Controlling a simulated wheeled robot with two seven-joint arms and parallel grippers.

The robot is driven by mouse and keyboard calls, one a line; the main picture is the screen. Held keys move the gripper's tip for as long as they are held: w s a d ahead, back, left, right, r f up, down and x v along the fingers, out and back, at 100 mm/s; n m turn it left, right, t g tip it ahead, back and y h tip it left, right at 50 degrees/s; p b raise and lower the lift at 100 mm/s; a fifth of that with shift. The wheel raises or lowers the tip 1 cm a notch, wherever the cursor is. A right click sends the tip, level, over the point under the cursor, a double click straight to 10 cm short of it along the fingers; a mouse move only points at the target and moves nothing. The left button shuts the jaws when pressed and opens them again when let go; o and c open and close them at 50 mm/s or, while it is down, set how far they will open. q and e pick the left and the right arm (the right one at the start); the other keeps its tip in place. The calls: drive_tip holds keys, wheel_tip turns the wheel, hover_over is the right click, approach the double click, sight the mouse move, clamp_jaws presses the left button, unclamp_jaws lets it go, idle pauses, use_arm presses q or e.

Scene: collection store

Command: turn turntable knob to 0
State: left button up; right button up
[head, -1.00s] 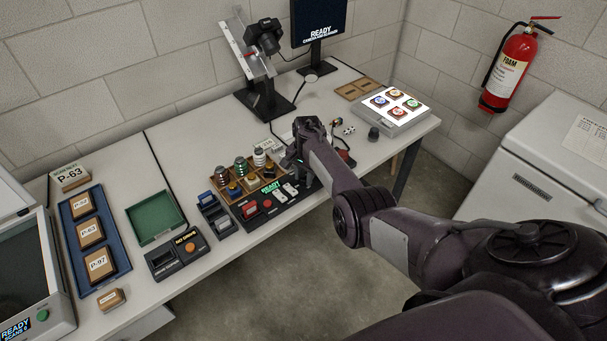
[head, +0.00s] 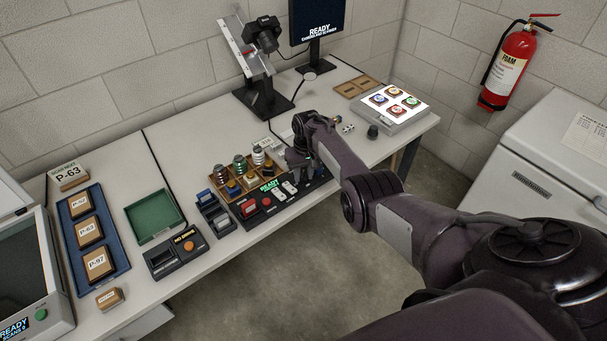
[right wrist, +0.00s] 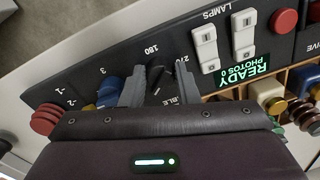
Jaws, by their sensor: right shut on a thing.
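The turntable knob (right wrist: 159,82) is a black dial on the dark control panel (right wrist: 125,48). In the right wrist view the panel's lettering is turned over, with "180" and part of another number printed beside the knob. My right gripper (right wrist: 160,86) has one grey finger on each side of the knob and is shut on it. I cannot read the knob's exact setting. In the head view my right gripper (head: 299,163) is down at the right part of the panel (head: 262,217) and hides the knob. My left gripper is not in view.
White lamp switches (right wrist: 205,46) and a "READY PHOTOS 0" display (right wrist: 243,73) lie on the other side. A wooden rack (head: 232,187) of bobbin-like pieces stands behind the panel.

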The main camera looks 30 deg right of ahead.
sight(304, 172)
drive_tip(key=n+b, duration=0.1)
drive_tip(key=n, duration=0.4)
drive_tip(key=shift+w+d+n, duration=0.1)
drive_tip(key=shift+n, duration=0.2)
drive_tip(key=shift+n+g+b, duration=0.3)
drive_tip(key=shift+n+b, duration=0.6)
drive_tip(key=shift+n, duration=1.4)
drive_tip(key=shift+r, duration=0.1)
drive_tip(key=o, duration=1)
drive_tip(key=r+p, duration=0.1)
drive_tip(key=r, duration=0.3)
drive_tip(key=r+p, duration=0.1)
drive_tip(key=r, duration=0.2)
drive_tip(key=shift+w+d+r, duration=0.1)
drive_tip(key=shift+w+r, duration=0.1)
drive_tip(key=shift+r, duration=0.15)
